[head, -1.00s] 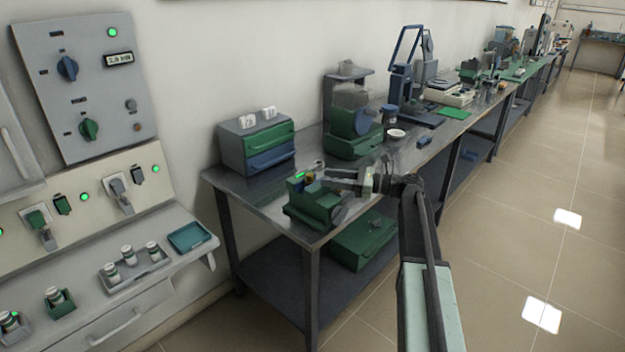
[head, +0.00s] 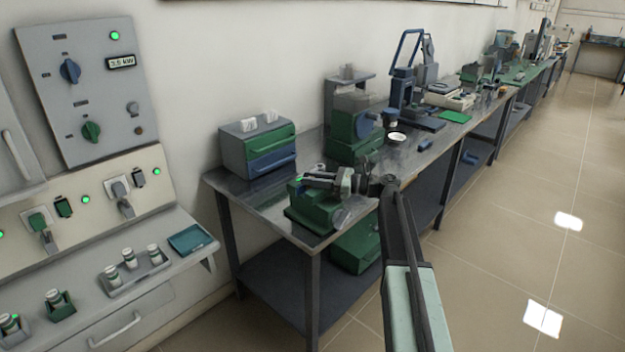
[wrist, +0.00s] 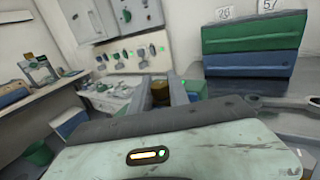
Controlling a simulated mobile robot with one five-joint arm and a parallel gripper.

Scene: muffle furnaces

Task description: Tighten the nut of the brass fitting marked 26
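The brass fitting (wrist: 160,92) shows in the wrist view as a brownish round piece between the two finger tips of my gripper (wrist: 161,88). The fingers stand apart on either side of it; whether they touch it is unclear. In the head view my gripper (head: 307,181) is over the green fixture (head: 313,212) at the near end of the bench and hides the fitting. A grey wrench (wrist: 275,101) lies to the right of my gripper.
The drawer box (head: 259,147) stands behind the fixture on the metal bench (head: 235,190). A green and grey machine (head: 352,130) stands to its right. The control panel (head: 80,85) and a shelf with small jars (head: 130,258) are at the left. Floor at the right is clear.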

